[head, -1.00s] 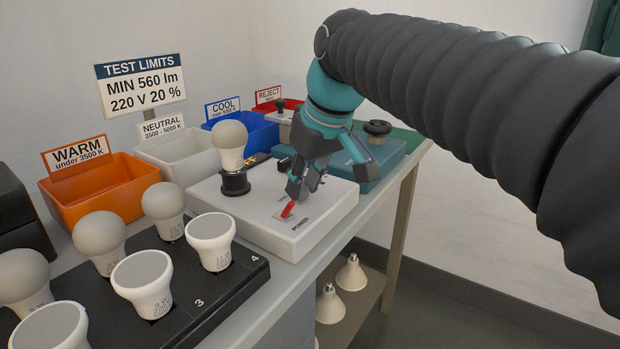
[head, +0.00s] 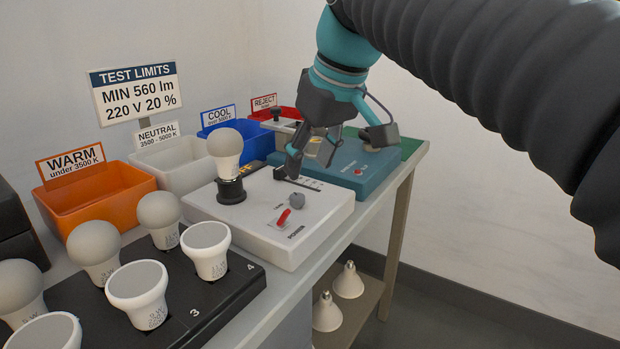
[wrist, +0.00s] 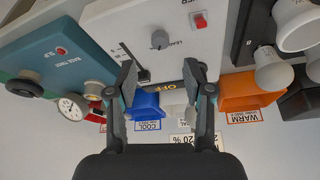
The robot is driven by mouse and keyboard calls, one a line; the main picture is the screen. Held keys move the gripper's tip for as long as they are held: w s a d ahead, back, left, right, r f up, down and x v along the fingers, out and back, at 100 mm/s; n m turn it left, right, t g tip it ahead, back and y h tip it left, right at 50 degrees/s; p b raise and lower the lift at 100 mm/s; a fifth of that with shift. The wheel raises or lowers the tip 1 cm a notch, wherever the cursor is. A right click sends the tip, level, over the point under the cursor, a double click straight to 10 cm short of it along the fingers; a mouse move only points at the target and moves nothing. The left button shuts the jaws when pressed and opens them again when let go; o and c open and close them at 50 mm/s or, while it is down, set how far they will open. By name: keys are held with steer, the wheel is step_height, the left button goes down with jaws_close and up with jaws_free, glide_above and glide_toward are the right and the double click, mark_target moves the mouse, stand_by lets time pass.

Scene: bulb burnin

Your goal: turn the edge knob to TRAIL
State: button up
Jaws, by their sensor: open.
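The grey edge knob (head: 297,200) sits on top of the white test box (head: 250,235), beside a red power switch (head: 283,217). In the wrist view the knob (wrist: 160,39) shows with a light pointer line and small lettering that seems to read "LEAD" beside it; its exact setting is too small to tell. My gripper (head: 310,160) is open and empty, above the box's far part, behind the knob. In the wrist view the open fingers (wrist: 160,72) frame the box's edge, with a black slider (wrist: 143,75) close to one finger.
A bulb (head: 225,150) stands upright in the box's black socket. A teal unit (head: 370,170) with a gauge stands behind right. Coloured bins (head: 95,195) line the wall. A black rack (head: 215,305) of bulbs stands front left.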

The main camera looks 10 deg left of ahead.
steer(key=shift+v, duration=2.55)
steer(key=s+d+f+m+t+h, duration=0.1)
steer(key=s+d+f+m, duration=0.2)
steer(key=d+f, duration=0.5)
steer(key=s+d+f+m+t+h, duration=0.1)
steer(key=s+d+f+m, duration=0.3)
steer(key=d+f, duration=0.4)
steer(key=s+d+f+m+h, duration=0.1)
steer(key=s+d+f+m, duration=0.2)
steer(key=f, duration=1)
steer(key=s+d, duration=0.2)
steer(key=d, duration=0.2)
steer(key=shift+d+t+h, duration=0.3)
steer(key=shift+d+t, duration=0.1)
steer(key=shift+s, duration=0.1)
